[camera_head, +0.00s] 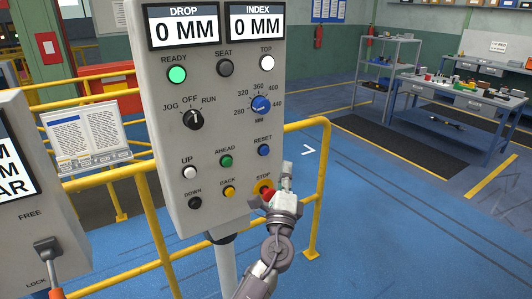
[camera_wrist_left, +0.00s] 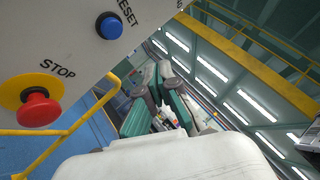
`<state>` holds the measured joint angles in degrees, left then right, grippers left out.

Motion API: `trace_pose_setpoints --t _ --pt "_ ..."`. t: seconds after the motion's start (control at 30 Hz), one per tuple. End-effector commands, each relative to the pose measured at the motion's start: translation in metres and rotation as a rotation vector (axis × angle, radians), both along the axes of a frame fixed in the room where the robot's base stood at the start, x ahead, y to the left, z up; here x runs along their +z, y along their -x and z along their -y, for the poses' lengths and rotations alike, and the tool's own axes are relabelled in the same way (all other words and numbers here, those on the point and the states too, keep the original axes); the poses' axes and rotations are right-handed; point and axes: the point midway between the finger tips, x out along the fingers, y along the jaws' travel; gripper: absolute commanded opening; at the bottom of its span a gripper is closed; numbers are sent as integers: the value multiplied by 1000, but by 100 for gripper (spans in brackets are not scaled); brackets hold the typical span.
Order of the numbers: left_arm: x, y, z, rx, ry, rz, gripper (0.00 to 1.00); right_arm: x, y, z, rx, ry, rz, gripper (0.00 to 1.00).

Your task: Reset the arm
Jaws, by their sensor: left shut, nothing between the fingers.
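The grey control panel (camera_head: 215,110) stands upright in front of me. Its blue RESET button (camera_head: 264,151) sits at the lower right; it also shows in the left wrist view (camera_wrist_left: 110,26). The red STOP button (camera_head: 267,193) on its yellow collar is just below and also shows in the left wrist view (camera_wrist_left: 38,108). My left gripper (camera_head: 287,168) is shut and empty, right of the panel's lower right edge, level with the space between RESET and STOP. In the left wrist view the gripper's fingers (camera_wrist_left: 158,85) touch neither button. My right gripper is not in view.
The panel displays read 0 MM, and the green READY lamp (camera_head: 177,74) is bright. A yellow railing (camera_head: 318,185) runs behind the panel. A second grey panel (camera_head: 40,220) with a lever stands at the left. A workbench (camera_head: 465,95) stands far right across open blue floor.

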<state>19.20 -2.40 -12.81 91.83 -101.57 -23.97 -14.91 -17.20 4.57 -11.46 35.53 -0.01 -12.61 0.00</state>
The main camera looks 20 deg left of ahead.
Motion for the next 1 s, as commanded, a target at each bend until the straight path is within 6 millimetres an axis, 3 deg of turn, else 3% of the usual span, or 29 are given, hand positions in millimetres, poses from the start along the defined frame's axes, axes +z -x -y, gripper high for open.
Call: trace_pose_setpoints --t 0.33,0.47,0.57,0.73,0.87,1.0 --pt "0 0 0 0 0 0 0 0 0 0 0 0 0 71" --pt "-22 -3 -1 -14 26 -41 0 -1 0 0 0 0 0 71" --pt "-71 -7 -2 -45 93 -135 0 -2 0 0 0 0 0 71" --pt "-196 3 -4 -99 289 -367 0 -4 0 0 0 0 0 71" --pt "-293 29 -6 -110 459 -543 0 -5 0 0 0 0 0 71" --pt "-392 75 -11 -84 649 -719 0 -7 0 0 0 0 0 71"
